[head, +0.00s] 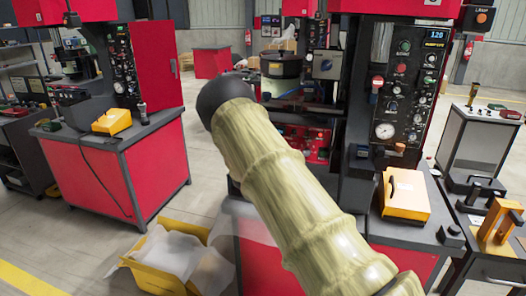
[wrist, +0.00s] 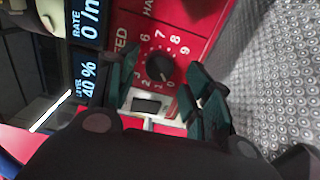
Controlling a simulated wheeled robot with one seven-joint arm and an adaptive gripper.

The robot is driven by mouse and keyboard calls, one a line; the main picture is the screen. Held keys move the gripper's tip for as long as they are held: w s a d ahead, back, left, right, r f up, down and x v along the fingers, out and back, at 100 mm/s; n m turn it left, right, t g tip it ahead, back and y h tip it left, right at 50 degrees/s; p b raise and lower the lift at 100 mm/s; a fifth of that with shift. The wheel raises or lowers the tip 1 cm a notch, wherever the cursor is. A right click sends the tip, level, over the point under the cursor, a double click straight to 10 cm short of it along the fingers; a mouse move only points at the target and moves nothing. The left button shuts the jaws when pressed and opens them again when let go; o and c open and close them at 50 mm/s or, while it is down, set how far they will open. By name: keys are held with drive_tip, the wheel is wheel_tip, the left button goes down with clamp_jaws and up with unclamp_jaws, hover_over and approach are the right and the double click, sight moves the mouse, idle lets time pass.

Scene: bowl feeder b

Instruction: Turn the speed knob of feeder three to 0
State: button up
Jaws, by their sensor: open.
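In the wrist view a small black speed knob (wrist: 160,67) sits on a red panel (wrist: 188,18), inside a white dial numbered from 0 up to 9. The 0 is on the side nearest my gripper; the knob's exact pointer direction is too small to tell. My gripper (wrist: 163,70) is open, its teal fingers on either side of the knob; I see gaps and cannot confirm contact. A display (wrist: 87,50) beside the dial reads rate 0 and level 40 %. In the head view my sleeved arm covers the middle, and the gripper and knob are hidden.
A small dark switch or window (wrist: 147,104) lies below the dial, between the fingers. A grey dimpled surface (wrist: 275,60) is on the right. In the head view machines with gauge panels (head: 405,95), a yellow box (head: 406,195) and a yellow bin (head: 160,278) surround my arm.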

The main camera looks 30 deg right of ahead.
drive_tip(key=v, duration=1.1)
